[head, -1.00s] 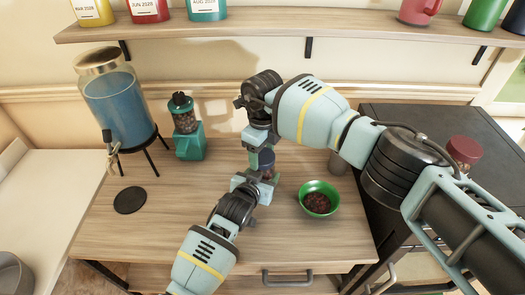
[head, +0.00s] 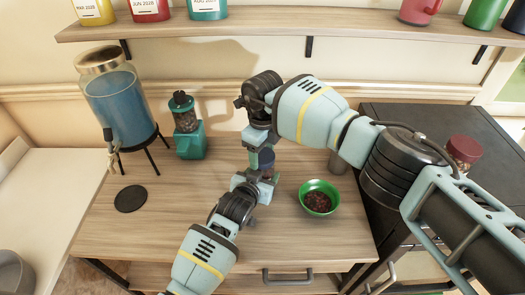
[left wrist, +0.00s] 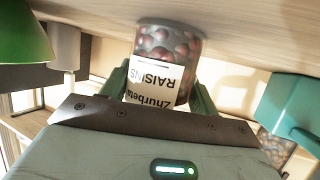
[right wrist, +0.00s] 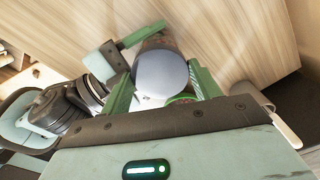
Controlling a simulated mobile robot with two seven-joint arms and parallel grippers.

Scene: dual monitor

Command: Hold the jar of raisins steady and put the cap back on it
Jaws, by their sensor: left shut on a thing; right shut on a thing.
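The raisin jar (left wrist: 168,50), clear with a white label, stands upright on the table, upside down in the left wrist view. My left gripper (head: 256,185) is shut around the jar from the near side. The dark blue-grey cap (right wrist: 162,72) sits between the green fingers of my right gripper (head: 262,140), directly over the jar; it also shows in the head view (head: 266,157). My right gripper is shut on the cap. Whether the cap is seated on the rim or just above it, I cannot tell, because the fingers hide the jar's mouth.
A green bowl of raisins (head: 318,197) stands right of the jar, with a grey cup (head: 338,162) behind it. A teal grinder (head: 189,140), drink dispenser (head: 122,105) and black coaster (head: 130,199) stand left. A shelf (head: 270,30) runs above. The front tabletop is mostly clear.

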